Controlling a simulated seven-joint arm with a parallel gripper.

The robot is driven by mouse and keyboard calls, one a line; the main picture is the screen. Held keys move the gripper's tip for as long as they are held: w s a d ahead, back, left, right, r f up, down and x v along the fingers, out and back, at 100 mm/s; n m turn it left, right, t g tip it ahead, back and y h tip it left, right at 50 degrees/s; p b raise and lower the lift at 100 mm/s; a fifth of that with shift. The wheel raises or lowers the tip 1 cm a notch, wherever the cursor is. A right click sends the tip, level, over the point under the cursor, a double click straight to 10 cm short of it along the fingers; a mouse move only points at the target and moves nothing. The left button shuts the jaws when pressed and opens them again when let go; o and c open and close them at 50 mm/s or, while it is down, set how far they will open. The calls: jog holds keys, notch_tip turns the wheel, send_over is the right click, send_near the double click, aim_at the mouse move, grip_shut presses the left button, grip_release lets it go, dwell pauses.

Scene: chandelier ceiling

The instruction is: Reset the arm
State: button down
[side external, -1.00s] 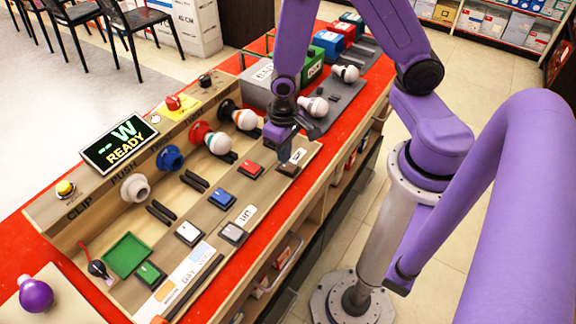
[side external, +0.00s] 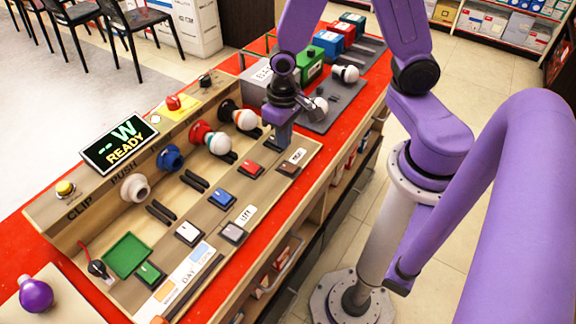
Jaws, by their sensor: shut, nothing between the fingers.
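My purple arm reaches over the far half of the wooden test bench. My gripper (side external: 283,143) points down, shut and empty, above the bench near the red and dark square switches. Its fingertips are small and dark here, and I cannot tell whether they touch the bench. A red square switch (side external: 250,168) sits just left of it, and a dark switch (side external: 288,169) sits just below it.
Sockets and bulbs line the back panel, with a white and orange bulb (side external: 246,120) near my gripper. The display (side external: 121,143) reads "W READY". Coloured boxes, including a green one (side external: 309,66), stand at the far end. A green tray (side external: 125,254) and a purple bulb (side external: 36,294) are at the near end.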

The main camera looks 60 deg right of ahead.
jog(key=s+r+n, duration=1.2)
jog(key=s+r, duration=0.1)
jog(key=s, duration=0.1)
jog(key=shift+s+a+r+n, duration=0.15)
jog(key=shift+s+n, duration=0.15)
jog(key=shift+s, duration=0.1)
